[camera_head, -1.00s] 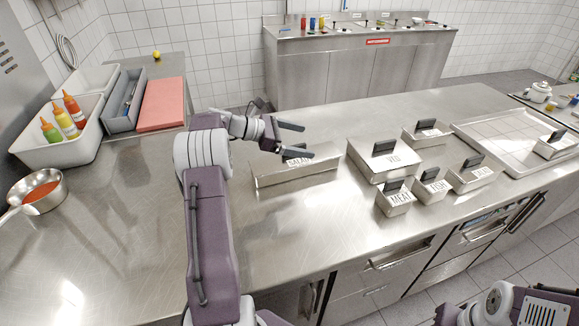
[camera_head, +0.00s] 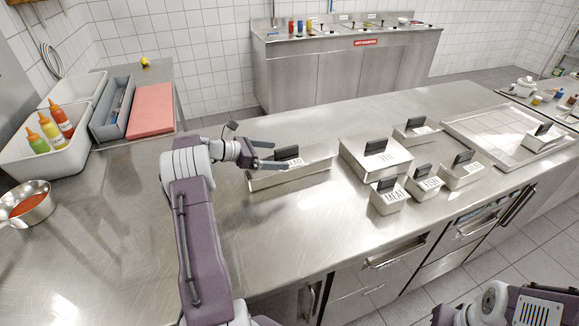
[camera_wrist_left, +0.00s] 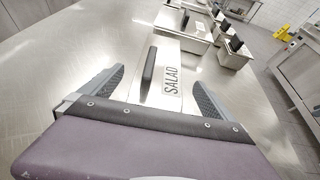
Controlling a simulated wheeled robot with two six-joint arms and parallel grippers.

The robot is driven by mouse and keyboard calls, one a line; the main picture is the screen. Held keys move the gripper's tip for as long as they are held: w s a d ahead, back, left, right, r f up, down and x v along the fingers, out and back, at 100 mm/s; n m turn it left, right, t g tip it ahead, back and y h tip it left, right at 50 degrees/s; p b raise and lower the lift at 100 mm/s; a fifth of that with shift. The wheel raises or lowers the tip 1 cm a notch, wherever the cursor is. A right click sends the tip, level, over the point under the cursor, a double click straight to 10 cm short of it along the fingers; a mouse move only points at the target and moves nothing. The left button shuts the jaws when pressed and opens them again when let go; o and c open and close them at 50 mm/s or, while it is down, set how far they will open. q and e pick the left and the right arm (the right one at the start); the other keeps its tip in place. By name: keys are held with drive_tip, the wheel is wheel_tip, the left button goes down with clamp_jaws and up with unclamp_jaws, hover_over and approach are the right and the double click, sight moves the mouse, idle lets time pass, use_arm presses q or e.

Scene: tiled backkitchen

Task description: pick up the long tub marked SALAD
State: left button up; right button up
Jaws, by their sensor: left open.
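The long metal tub marked SALAD (camera_head: 303,172) stands on the steel counter, with a dark upright handle on its lid. It also shows in the left wrist view (camera_wrist_left: 175,62), running away from me between my fingers, its label reading SALAD. My left gripper (camera_head: 268,154) is open at the tub's left end, its fingers pointing along the tub. In the left wrist view the left gripper (camera_wrist_left: 160,90) has one finger on each side of the lid and handle; I cannot tell whether they touch. My right gripper is out of view; only part of my right arm shows at bottom right.
Other lidded tubs stand to the right: VEG (camera_head: 362,162), MEAT (camera_head: 389,199), FISH (camera_head: 425,184) and others. A shallow tray (camera_head: 480,128) lies farther right. Sauce bottles in a white bin (camera_head: 20,165) and a pan (camera_head: 35,208) are at left. The counter before the SALAD tub is clear.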

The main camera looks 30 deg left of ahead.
sight(296, 157)
use_arm(q)
drive_tip(key=x, duration=0.4)
drive_tip(key=shift+w+d+f, duration=0.2)
drive_tip(key=shift+f, duration=0.1)
drive_tip(key=shift+s, duration=0.15)
drive_tip(key=c, duration=0.7)
drive_tip(key=shift+r, duration=0.1)
drive_tip(key=c, duration=1.3)
wheel_tip(296, 157, up, 10)
drive_tip(key=p, duration=0.1)
